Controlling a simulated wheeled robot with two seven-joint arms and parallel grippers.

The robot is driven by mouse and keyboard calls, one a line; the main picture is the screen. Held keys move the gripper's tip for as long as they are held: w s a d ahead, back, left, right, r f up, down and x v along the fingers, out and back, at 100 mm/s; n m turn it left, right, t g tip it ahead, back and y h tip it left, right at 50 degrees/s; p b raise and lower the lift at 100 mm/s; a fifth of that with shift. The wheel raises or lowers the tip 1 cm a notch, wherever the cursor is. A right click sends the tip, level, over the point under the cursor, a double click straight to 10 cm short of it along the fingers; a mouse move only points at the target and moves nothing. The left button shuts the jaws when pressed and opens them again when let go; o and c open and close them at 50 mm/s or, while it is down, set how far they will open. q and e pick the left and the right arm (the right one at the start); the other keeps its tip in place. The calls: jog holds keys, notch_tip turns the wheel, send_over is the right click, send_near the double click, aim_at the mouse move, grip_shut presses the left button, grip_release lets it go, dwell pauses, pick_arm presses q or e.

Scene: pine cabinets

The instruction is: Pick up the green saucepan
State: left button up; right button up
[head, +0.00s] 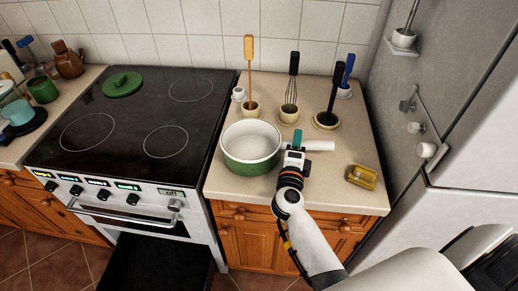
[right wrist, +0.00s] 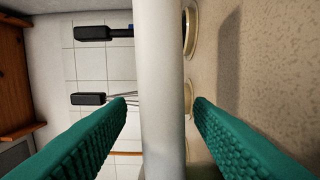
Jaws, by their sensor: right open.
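The green saucepan (head: 250,167), with a white inside, stands on the beige counter right of the stove. Its pale handle (head: 321,146) points right. My right gripper (head: 297,138) is at the handle, just right of the pan's rim. In the right wrist view the pale handle (right wrist: 159,60) runs between the two teal fingers of my right gripper (right wrist: 160,100), with a gap on each side. The gripper is open and holds nothing. The pan's bowl does not show clearly in the wrist view. My left gripper is not in view.
Utensils stand in small pots behind the pan, among them a whisk (head: 291,90) and a yellow-handled tool (head: 249,70). A yellow object (head: 362,177) lies on the counter at right. A green lid (head: 122,85) rests on the stove. A fridge (head: 470,135) bounds the right side.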

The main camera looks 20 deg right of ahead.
jog(key=shift+c, duration=0.7)
grip_shut()
jog(key=shift+r, duration=0.25)
